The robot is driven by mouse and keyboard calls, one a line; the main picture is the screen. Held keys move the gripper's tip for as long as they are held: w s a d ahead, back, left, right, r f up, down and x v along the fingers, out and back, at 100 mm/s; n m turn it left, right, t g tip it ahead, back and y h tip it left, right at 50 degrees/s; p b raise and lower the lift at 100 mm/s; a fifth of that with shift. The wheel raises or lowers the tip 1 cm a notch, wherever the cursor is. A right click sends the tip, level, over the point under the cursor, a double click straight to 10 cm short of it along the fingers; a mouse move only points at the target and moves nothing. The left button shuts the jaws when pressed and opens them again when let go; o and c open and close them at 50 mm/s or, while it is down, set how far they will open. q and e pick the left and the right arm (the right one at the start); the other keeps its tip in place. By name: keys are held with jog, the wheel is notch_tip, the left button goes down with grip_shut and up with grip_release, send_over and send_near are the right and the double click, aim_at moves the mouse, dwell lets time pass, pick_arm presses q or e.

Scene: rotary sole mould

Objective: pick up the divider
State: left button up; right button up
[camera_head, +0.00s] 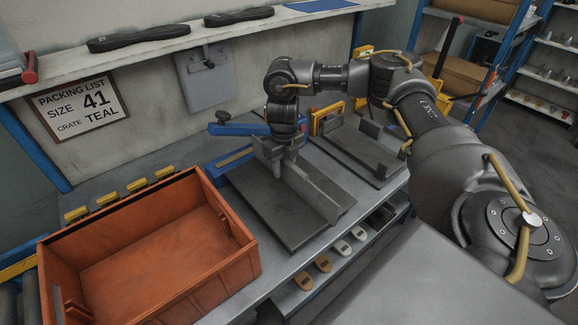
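A grey upright plate, which looks like the divider (316,193), stands on edge on a flat dark slab (262,208) on the bench. My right gripper (277,165) points down at the plate's far end, its fingers close around or beside it. The fingers and the plate are similar greys and overlap, so I cannot tell whether they grip it. The plate's far end is partly hidden by the gripper. My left gripper is not in view.
An empty orange crate (252,262) stands at the left front. A blue clamp-like fixture (222,166) is just left of my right gripper. A second dark fixture with raised blocks (352,150) lies to the right. A wall shelf (160,50) holding dark soles is behind.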

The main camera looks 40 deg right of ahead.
jog(key=shift+d+f, duration=0.1)
jog(key=shift+f, duration=0.45)
jog(key=shift+s+f, duration=0.1)
jog(key=shift+f, duration=0.05)
jog(key=shift+c, duration=0.5)
grip_shut()
